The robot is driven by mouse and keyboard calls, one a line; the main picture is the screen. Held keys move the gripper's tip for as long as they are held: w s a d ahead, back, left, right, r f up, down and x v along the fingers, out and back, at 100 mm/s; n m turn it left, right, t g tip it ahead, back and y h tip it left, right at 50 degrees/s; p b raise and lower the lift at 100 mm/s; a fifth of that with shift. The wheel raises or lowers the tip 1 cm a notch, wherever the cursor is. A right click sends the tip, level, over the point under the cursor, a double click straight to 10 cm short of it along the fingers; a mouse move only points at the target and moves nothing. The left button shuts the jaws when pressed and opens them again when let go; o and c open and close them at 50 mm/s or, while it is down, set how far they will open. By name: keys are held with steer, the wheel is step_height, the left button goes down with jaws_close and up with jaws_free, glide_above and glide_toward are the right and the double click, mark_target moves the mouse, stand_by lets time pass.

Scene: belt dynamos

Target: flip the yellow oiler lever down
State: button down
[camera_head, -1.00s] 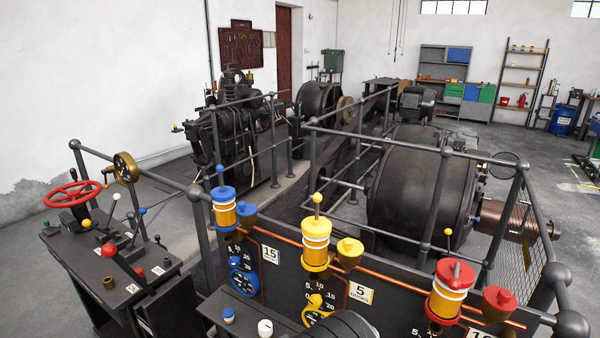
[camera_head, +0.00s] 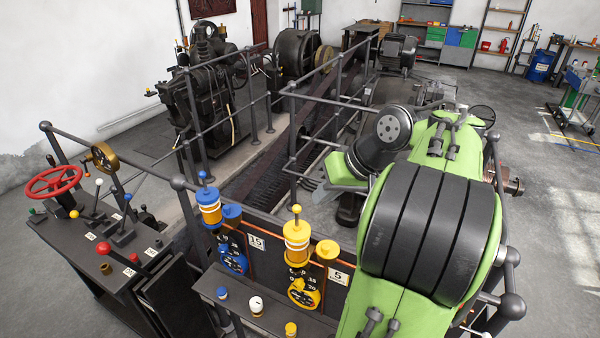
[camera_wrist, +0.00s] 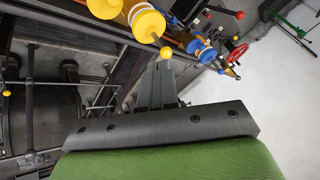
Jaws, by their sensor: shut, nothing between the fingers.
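The yellow oiler (camera_head: 297,243) stands on the rail panel in the head view, with its lever (camera_head: 296,210) upright and a yellow ball on top. In the wrist view the oiler (camera_wrist: 146,22) is at the top, and the lever's yellow ball (camera_wrist: 166,53) shows just beyond my fingertips. My gripper (camera_wrist: 158,68) is shut and empty, its grey fingers pointing towards the ball. I cannot tell whether they touch it. In the head view my green arm reaches in from the right; the fingers show only partly, just right of the lever.
A blue oiler (camera_head: 209,207) stands left of the yellow one. A yellow cup (camera_head: 327,249) sits to its right. Metal guard rails run behind the panel. A console with a red wheel (camera_head: 54,184) stands at the left. My arm hides the red oiler.

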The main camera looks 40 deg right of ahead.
steer(key=s+d+r+p, duration=0.2)
steer(key=s+d, duration=0.3)
steer(key=d, duration=0.1)
steer(key=b, duration=0.5)
glide_toward(297, 216)
steer(key=w+d+f, duration=0.1)
steer(key=w+f, duration=0.2)
steer(key=f, duration=0.2)
steer(key=shift+d+r+m+t, duration=0.1)
steer(key=shift+m+t, duration=0.2)
steer(key=shift+m, duration=0.1)
steer(key=shift+b, duration=0.45)
